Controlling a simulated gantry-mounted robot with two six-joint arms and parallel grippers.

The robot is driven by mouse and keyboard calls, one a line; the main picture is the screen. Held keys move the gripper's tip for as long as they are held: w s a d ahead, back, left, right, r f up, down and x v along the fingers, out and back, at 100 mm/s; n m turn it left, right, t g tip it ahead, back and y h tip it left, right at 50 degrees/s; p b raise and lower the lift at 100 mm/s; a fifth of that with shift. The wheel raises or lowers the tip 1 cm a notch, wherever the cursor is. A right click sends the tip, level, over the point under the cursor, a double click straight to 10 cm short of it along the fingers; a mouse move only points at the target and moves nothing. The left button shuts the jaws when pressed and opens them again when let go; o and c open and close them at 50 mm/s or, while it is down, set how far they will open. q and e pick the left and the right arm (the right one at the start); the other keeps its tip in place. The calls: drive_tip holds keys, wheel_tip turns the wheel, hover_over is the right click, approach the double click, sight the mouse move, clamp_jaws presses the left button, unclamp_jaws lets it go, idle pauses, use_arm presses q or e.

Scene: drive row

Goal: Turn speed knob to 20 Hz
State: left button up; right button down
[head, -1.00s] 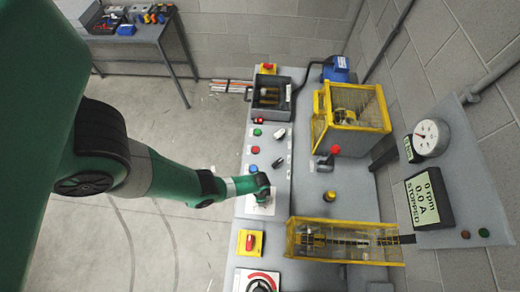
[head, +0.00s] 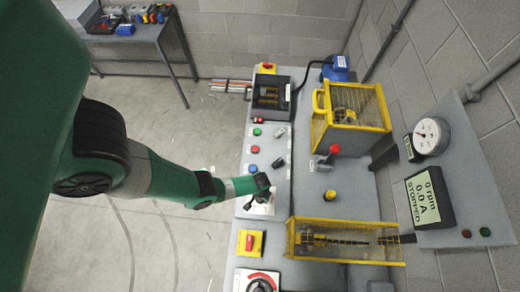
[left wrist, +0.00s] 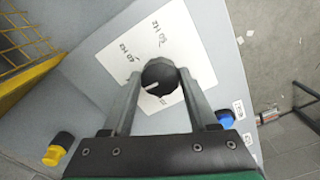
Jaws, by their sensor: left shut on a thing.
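The speed knob (left wrist: 160,75) is black and round, with a white pointer line slanting toward the lower left in the left wrist view. It sits on a white dial plate (left wrist: 112,55) with Hz marks that are hard to read. My left gripper (left wrist: 160,82) is shut on the knob, one finger on each side. In the head view the left gripper (head: 258,202) is over the plate on the grey panel, and the knob is mostly hidden there. The display (head: 428,197) reads 0 rpm, 0.0 A, STOPPED. My right gripper is out of view.
A blue button (left wrist: 225,118) and a yellow-and-black button (left wrist: 58,149) are near the gripper. A red switch on yellow (head: 250,243) is in front.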

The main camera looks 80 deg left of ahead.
use_arm(q)
drive_tip(key=n, duration=0.6)
drive_tip(key=shift+w, duration=0.1)
drive_tip(key=n, duration=0.6)
drive_tip(key=shift+w+n, duration=0.1)
drive_tip(key=shift+n, duration=0.2)
idle(0.3)
drive_tip(key=o, duration=1.4)
drive_tip(key=shift+c, duration=0.2)
